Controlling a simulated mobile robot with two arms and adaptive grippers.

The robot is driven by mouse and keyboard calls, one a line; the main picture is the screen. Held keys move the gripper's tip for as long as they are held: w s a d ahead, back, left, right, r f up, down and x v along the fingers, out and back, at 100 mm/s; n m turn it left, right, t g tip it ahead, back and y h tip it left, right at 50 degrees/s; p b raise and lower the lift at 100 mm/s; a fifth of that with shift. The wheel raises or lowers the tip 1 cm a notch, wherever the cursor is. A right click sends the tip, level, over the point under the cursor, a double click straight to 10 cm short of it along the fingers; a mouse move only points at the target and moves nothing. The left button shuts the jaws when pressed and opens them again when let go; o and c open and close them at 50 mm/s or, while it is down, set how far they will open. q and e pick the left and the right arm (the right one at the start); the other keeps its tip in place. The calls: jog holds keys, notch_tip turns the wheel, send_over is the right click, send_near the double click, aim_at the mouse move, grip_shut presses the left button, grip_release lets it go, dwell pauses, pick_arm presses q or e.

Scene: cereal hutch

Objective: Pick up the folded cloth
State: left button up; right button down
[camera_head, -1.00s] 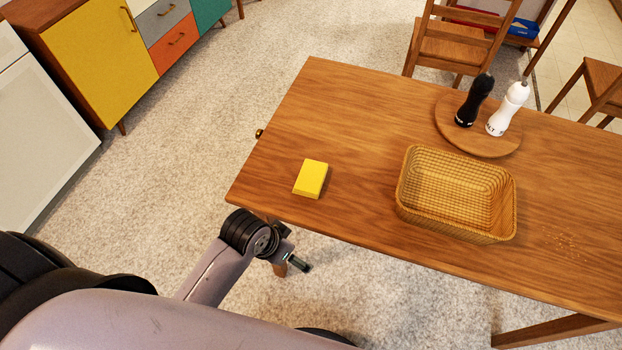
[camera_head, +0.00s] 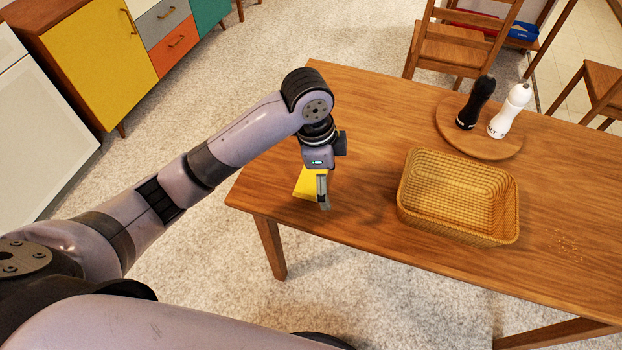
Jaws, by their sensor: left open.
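The folded cloth (camera_head: 308,184) is a small yellow block-like shape lying near the left end of the wooden table (camera_head: 370,110). My left gripper (camera_head: 322,198) is above and over the cloth, pointing down, and hides much of its right and upper part. The gripper is open. One finger shows at the cloth's right side; I cannot tell whether it touches the cloth. My right gripper is not in view.
A wicker basket (camera_head: 408,210) stands right of the cloth. Behind it, a round wooden board (camera_head: 446,122) bears a black mill (camera_head: 475,103) and a white mill (camera_head: 509,112). Crumbs (camera_head: 567,247) lie at the right. Chairs (camera_head: 452,44) stand beyond the table.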

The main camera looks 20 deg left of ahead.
pick_arm(q)
notch_tip(320, 180, up, 9)
jog(key=m+y, duration=0.2)
send_over(310, 177)
jog(key=shift+g, duration=0.4)
notch_tip(310, 177, down, 12)
jog(key=shift+w+a+r, duration=0.1)
jog(key=shift+s+f+p, duration=0.2)
jog(key=shift+f+p, duration=0.25)
jog(key=shift+f, duration=2.2)
jog(key=shift+c, duration=0.2)
jog(key=c, duration=1)
jog(key=shift+r, duration=0.1)
jog(key=shift+c, duration=0.2)
notch_tip(310, 177, up, 20)
